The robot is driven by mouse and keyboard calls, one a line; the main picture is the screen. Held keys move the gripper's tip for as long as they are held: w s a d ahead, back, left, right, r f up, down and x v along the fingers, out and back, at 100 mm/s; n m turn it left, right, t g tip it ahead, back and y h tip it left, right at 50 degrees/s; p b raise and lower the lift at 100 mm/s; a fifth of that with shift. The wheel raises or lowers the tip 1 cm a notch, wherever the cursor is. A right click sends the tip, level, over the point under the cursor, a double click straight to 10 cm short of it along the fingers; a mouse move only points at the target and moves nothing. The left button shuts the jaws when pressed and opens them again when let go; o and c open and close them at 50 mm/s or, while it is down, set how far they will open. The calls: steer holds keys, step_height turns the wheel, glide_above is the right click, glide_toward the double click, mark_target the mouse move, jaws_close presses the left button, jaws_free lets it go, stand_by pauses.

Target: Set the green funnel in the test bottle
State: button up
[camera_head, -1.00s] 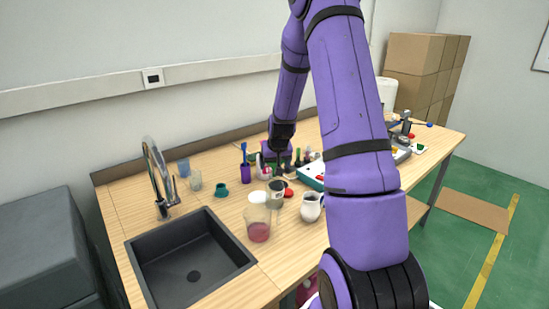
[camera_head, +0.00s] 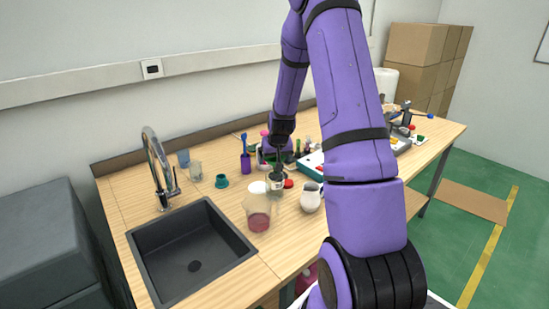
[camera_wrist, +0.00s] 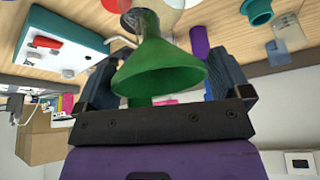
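The green funnel (camera_wrist: 160,65) sits between the two fingers of my gripper (camera_wrist: 168,75), its wide rim close against both. Its mouth faces the wrist camera and its narrow end points away. My gripper also shows in the head view (camera_head: 279,150), above a clear glass vessel (camera_head: 275,187) that may be the test bottle. In the wrist view a clear glass rim (camera_wrist: 141,19) shows at the funnel's narrow end. I cannot tell whether the spout is inside it. The funnel is too small and covered to make out in the head view.
The sink (camera_head: 190,250) is at front left.

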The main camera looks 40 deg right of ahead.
steer(key=v, duration=1)
steer(key=shift+r, duration=0.4)
steer(key=shift+s, duration=0.1)
steer(key=s+a+r+n+y, duration=0.15)
steer(key=s+a+r, duration=0.25)
steer(key=a+r, duration=0.45)
steer(key=s+a+r+n, duration=0.2)
steer(key=s+a+r, duration=0.3)
steer(key=a+r, duration=0.3)
steer(key=s+a+r+n, duration=0.1)
steer(key=s+a+r, duration=0.1)
steer(key=s+a, duration=0.3)
steer(key=s+a+r+n, duration=0.1)
steer(key=s+a, duration=0.4)
steer(key=s, duration=0.7)
steer(key=shift+r+t+y, duration=0.35)
steer(key=shift+t, duration=0.05)
